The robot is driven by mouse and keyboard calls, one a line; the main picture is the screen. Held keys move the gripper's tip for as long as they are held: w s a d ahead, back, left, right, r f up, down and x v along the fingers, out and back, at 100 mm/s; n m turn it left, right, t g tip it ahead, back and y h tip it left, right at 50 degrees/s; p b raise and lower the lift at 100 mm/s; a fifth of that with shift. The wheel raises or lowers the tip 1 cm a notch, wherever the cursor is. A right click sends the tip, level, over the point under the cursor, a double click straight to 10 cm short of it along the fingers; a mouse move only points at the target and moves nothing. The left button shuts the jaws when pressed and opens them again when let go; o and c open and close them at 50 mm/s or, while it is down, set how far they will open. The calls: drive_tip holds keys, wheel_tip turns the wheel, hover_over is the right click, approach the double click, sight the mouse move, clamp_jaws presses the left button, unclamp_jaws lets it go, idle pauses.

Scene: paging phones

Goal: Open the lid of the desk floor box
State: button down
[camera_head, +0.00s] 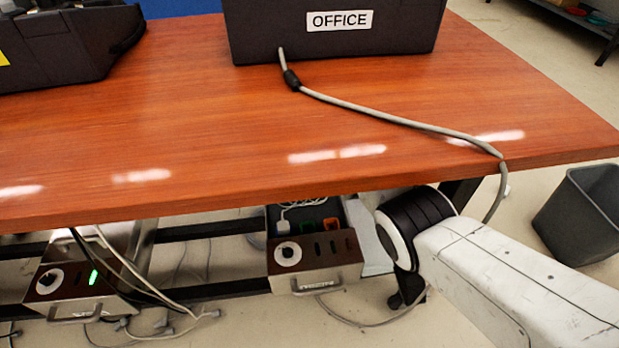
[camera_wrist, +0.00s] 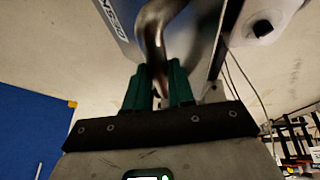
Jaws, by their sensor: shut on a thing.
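In the wrist view my gripper (camera_wrist: 158,78) has its green fingers shut around a bent metal handle (camera_wrist: 153,32). Behind the handle is a grey panel (camera_wrist: 118,20) with a partly readable label. In the head view two boxes with front handles sit under the desk: a left one (camera_head: 62,277) with a green light and a right one (camera_head: 325,247). The right box shows cables and coloured sockets inside its upper part; a pale grey panel (camera_head: 370,246) is at its right side. My gripper is hidden in the head view, so I cannot tell which box the handle belongs to.
The wooden desk top (camera_head: 210,130) overhangs the boxes. A black case labelled OFFICE (camera_head: 335,45) stands on it, its grey cable (camera_head: 400,121) running over the right edge. A grey bin (camera_head: 585,215) stands at right. Loose cables lie on the floor by the boxes.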

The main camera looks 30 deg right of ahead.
drive_tip(key=shift+w+d+f+b, duration=0.1)
drive_tip(key=shift+w+f+b, duration=0.15)
drive_tip(key=shift+f+b, duration=0.1)
idle(0.3)
drive_tip(key=c, duration=1.3)
unclamp_jaws()
drive_tip(key=o, duration=0.3)
drive_tip(key=shift+w+r, duration=0.1)
drive_tip(key=shift+r, duration=0.15)
drive_tip(key=shift+o, duration=0.2)
drive_tip(key=shift+r, duration=0.1)
